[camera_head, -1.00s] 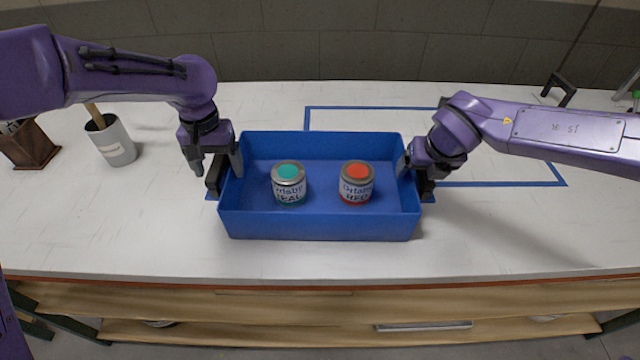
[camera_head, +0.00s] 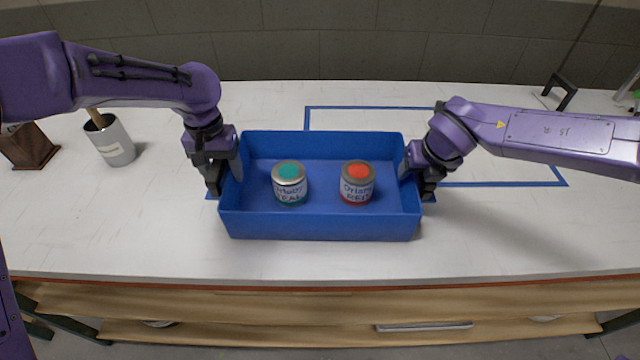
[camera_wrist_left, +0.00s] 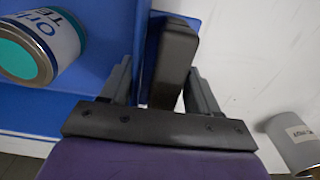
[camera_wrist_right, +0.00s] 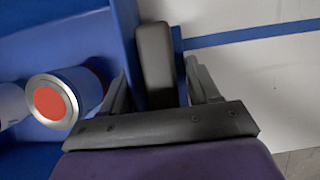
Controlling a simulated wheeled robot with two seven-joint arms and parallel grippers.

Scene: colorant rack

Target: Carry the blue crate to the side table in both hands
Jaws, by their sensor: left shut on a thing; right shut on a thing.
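The blue crate (camera_head: 318,224) sits on the white worktop in front of me. Inside it stand a can with a teal top (camera_head: 289,184) and a can with a red top (camera_head: 357,183), both upright. My left gripper (camera_head: 220,175) is shut on the crate's left end, at a dark handle (camera_wrist_left: 175,60). My right gripper (camera_head: 415,178) is shut on the crate's right end, at another dark handle (camera_wrist_right: 156,65). The left wrist view shows the teal can (camera_wrist_left: 40,48) beside the fingers; the right wrist view shows the red can (camera_wrist_right: 65,97). The side table cannot be made out.
Blue tape outlines a rectangle (camera_head: 500,184) on the worktop (camera_head: 130,225) behind and right of the crate. A grey pot (camera_head: 112,143) with a wooden handle and a brown wooden block (camera_head: 30,148) stand at the left. A dark bracket (camera_head: 560,90) stands at the back right.

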